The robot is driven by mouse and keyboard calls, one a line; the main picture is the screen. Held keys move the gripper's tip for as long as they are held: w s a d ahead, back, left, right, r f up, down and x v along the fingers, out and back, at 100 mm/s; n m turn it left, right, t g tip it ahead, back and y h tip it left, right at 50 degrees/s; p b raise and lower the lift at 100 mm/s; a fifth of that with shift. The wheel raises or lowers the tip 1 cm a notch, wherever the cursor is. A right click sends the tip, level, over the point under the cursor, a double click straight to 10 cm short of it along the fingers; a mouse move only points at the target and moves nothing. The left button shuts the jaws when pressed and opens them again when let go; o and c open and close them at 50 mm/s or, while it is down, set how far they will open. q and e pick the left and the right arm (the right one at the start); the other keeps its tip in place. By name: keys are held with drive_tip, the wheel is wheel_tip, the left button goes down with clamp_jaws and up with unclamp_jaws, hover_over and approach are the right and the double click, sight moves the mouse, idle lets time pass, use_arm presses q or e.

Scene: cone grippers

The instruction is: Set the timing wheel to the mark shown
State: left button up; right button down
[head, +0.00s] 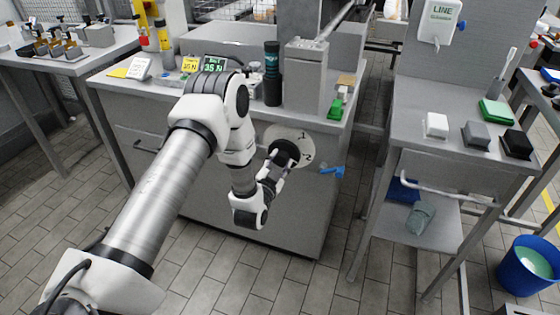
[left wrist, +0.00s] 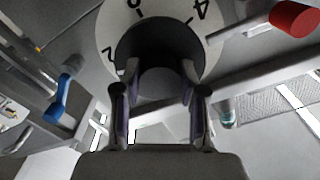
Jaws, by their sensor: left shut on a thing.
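The timing wheel is a pale round dial (head: 306,136) with dark numerals, on the front of the grey cabinet; 1 and 2 are legible in the head view. In the left wrist view the dial (left wrist: 111,22) shows a 4 and other numerals, partly cut off. Its black knob (head: 284,147) shows large in the left wrist view (left wrist: 148,50). My left gripper (head: 279,163) is at the knob, with its fingers (left wrist: 158,92) shut on the knob's near end. The arm and knob hide part of the dial. My right gripper is not in view.
A blue handle (head: 333,170) sticks out right of the dial. A side table (head: 455,142) stands at the right.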

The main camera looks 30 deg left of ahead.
use_arm(q)
drive_tip(key=o, duration=1.1)
drive_tip(key=shift+o, duration=0.2)
drive_tip(key=v, duration=1.2)
